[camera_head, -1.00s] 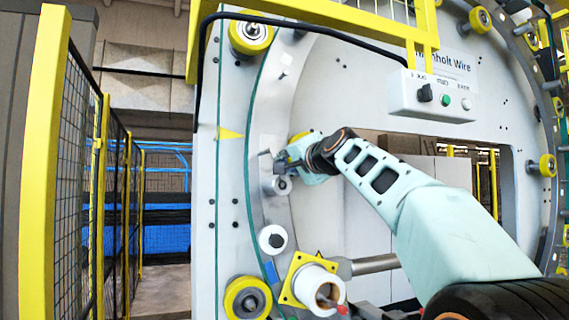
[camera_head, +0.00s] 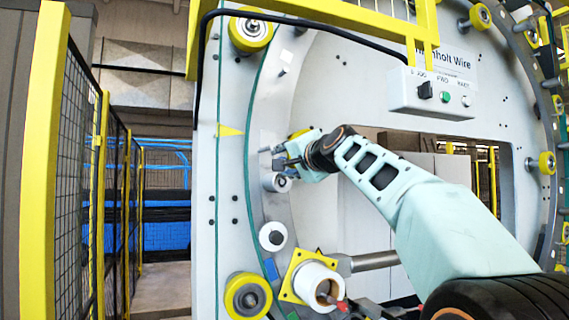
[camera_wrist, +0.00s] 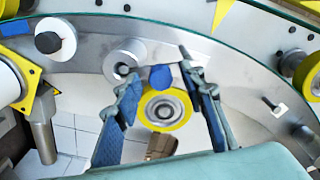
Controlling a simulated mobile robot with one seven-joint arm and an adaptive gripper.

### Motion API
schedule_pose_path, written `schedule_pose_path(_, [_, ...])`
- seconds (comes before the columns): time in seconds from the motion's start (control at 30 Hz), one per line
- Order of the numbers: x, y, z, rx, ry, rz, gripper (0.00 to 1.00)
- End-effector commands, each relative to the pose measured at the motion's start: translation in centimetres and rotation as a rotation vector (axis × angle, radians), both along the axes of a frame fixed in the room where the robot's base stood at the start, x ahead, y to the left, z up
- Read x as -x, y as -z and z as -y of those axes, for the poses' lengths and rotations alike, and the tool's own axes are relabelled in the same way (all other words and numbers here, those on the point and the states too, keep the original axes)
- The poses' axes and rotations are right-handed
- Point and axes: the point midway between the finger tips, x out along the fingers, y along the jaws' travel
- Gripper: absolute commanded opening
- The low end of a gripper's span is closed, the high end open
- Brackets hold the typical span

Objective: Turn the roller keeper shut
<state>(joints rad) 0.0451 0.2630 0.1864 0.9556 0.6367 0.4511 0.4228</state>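My gripper (camera_head: 284,158) is at the inner left part of the ring, just above a pale grey roller (camera_head: 277,182). In the wrist view my gripper (camera_wrist: 160,76) has its two blue-padded fingers spread apart. A small blue rounded piece (camera_wrist: 160,77) shows between the fingertips, and a yellow roller with a grey hub (camera_wrist: 163,109) lies behind. The grey roller (camera_wrist: 123,60) sits beside the left fingertip. A short dark-tipped bar (camera_wrist: 185,53) is at the right fingertip; it may be the roller keeper, and I cannot tell whether they touch. The keeper's exact position is unclear.
A control box (camera_head: 432,94) is at upper right. A white spool on a yellow plate (camera_head: 318,284) and a yellow roller (camera_head: 248,296) are below my gripper. A white roller with a dark centre (camera_head: 272,237) lies between.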

Motion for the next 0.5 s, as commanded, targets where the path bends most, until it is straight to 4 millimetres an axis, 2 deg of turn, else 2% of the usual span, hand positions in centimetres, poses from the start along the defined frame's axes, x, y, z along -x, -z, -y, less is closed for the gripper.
schedule_pose_path(0.17, [1.2, -0.1, 0.7, -0.001, 0.003, 0.001, 0.37])
schedule_pose_path(0.5, [5.3, 0.0, 2.2, -0.001, 0.000, -0.001, 0.37])
